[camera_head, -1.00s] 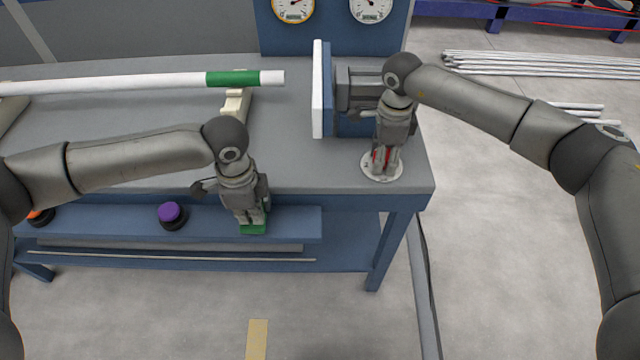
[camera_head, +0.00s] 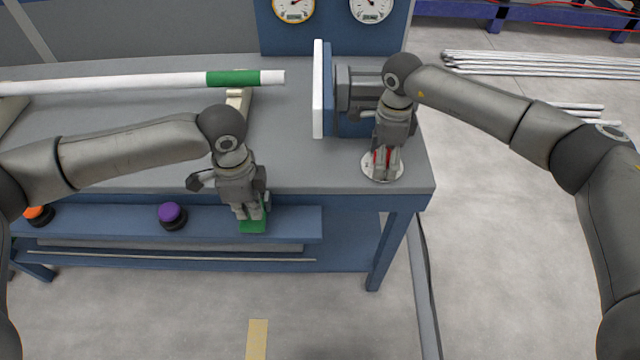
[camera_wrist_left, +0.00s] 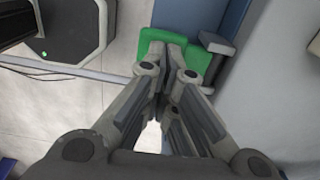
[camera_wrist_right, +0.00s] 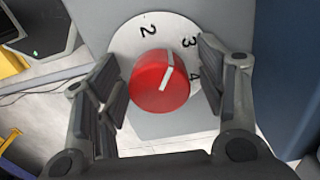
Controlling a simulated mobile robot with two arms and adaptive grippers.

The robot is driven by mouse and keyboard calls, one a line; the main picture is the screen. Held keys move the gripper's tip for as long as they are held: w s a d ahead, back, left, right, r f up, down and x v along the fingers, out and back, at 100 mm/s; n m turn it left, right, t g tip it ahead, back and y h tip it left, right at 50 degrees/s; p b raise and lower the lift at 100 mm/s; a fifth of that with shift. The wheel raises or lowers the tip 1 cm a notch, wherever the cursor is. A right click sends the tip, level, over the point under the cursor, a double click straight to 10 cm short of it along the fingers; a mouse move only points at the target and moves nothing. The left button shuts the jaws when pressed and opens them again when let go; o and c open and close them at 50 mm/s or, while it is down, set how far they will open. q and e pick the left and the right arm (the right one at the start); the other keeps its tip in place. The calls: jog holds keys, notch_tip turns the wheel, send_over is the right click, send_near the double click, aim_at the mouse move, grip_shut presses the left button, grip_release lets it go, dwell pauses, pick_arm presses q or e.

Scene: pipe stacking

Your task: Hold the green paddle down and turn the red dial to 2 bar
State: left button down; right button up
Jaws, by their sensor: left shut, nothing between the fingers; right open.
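The green paddle (camera_head: 254,227) sticks out at the front of the bench's lower shelf. It also shows in the left wrist view (camera_wrist_left: 155,37). My left gripper (camera_head: 250,214) is shut and empty, its tips on or just above the paddle; I cannot tell whether they press it. The red dial (camera_wrist_right: 160,82) sits on a white numbered disc (camera_wrist_right: 125,42) on the bench top. Its white pointer mark points between 2 and 3. My right gripper (camera_wrist_right: 160,85) is open, with one finger on each side of the dial. In the head view it mostly hides the dial (camera_head: 381,157).
A purple knob (camera_head: 172,214) and an orange knob (camera_head: 39,213) sit left of the paddle. A white pipe with a green band (camera_head: 233,79) lies on supports. A white upright plate (camera_head: 318,90) stands near the right arm. Two gauges (camera_head: 294,9) are at the back.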

jog(key=shift+r, duration=2.05)
jog(key=m, duration=0.8)
jog(key=shift+m, duration=0.3)
jog(key=m, duration=0.8)
jog(key=shift+m, duration=0.3)
jog(key=shift+f, duration=0.15)
